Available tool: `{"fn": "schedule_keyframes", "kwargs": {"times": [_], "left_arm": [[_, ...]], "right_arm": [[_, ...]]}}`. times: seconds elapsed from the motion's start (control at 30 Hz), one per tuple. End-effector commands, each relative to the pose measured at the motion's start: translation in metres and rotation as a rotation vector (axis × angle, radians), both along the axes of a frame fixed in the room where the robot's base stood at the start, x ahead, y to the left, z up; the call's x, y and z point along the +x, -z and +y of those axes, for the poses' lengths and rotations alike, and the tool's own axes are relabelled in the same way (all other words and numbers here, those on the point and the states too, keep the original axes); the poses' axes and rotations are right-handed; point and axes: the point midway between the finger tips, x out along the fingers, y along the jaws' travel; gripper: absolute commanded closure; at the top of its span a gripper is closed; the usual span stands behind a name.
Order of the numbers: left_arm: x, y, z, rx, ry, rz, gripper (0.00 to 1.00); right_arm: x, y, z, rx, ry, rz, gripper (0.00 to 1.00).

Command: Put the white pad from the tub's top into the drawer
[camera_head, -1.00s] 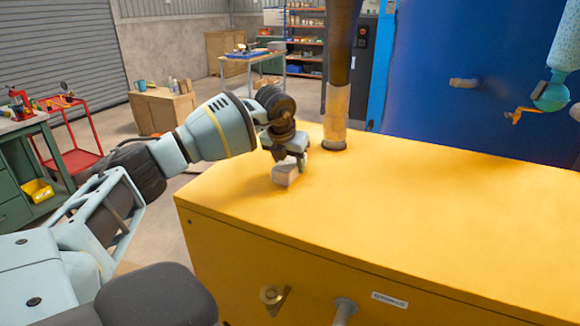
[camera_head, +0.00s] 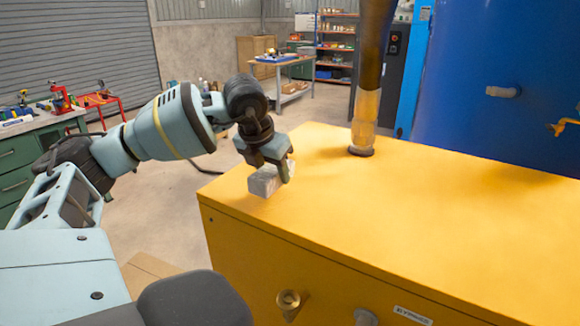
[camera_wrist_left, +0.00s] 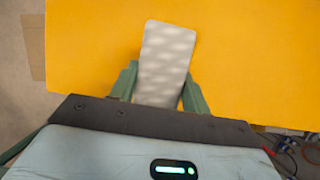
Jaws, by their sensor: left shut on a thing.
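The white pad (camera_head: 265,181) is a small pale block, held between the fingers of my left gripper (camera_head: 273,170). In the left wrist view the pad (camera_wrist_left: 166,62) is a long rounded slab, with one finger (camera_wrist_left: 123,82) on each side of it. The pad is near the left edge of the yellow tub's top (camera_head: 400,210); the gap beneath it is hard to judge. A green workbench with drawers (camera_head: 17,187) stands at the far left; the drawer fronts look shut. My right gripper is not in view.
A dark and tan pipe (camera_head: 365,110) rises from the tub's top behind the gripper. A blue tank (camera_head: 480,90) stands at the back right. A red cart (camera_head: 103,102) is behind the workbench. Bare floor (camera_head: 160,215) lies between workbench and tub.

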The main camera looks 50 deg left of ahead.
Motion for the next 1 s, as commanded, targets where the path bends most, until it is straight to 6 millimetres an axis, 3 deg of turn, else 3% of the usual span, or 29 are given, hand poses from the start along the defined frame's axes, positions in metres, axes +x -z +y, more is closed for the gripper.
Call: {"fn": "schedule_keyframes", "kwargs": {"times": [0.3, 1.0], "left_arm": [[-0.022, -0.002, 0.001, 0.0, -0.001, 0.0, 0.8], [-0.023, -0.003, 0.0, -0.001, -0.001, -0.001, 0.8]], "right_arm": [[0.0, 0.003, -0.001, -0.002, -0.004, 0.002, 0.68], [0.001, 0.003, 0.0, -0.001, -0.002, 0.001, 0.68]]}}
